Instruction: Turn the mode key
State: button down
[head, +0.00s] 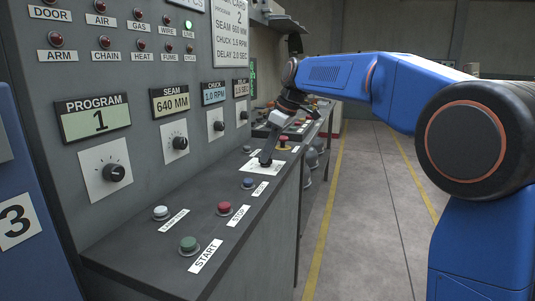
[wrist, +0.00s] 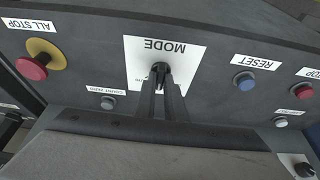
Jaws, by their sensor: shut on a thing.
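The mode key (wrist: 160,69) stands on a white plate labelled MODE (wrist: 190,58), seen upside down in the wrist view. My gripper (wrist: 161,76) is over the plate with its two fingers close together on the key. The fingers hide most of the key, so its angle is hard to read. In the head view my gripper (head: 266,160) reaches down to the white plate (head: 257,167) on the sloping console ledge, and the key is hidden there.
A blue RESET button (wrist: 245,82) is on one side of the plate. A red ALL STOP button (wrist: 35,64) with a yellow collar is on the other. Red (head: 224,208) and green (head: 188,244) buttons sit on the near ledge. The program display (head: 96,119) shows 1.

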dwell(0.4)
jog(key=c, duration=1.8)
grip_release()
jog(key=v, duration=1.7)
jog(key=shift+r, duration=0.2)
jog(key=shift+d, duration=0.1)
jog(key=s+d+f+m+t+h, duration=0.1)
jog(key=s+d+f+m, duration=0.4)
jog(key=s, duration=0.4)
jog(key=s+d+f+m+t+h, duration=0.1)
jog(key=s+d+f+m, duration=0.1)
jog(key=s+d+f, duration=0.55)
jog(key=s+d+f+m, duration=0.2)
jog(key=s+f, duration=0.5)
jog(key=f, duration=0.1)
jog(key=s+d+f+m+h, duration=0.1)
jog(key=s+d+f+m, duration=0.1)
jog(key=s+f, duration=0.5)
jog(key=s+d+f+m+t+h, duration=0.1)
jog(key=s+d+f+m, duration=0.1)
jog(key=s+f, duration=0.6)
jog(key=shift+f, duration=0.7)
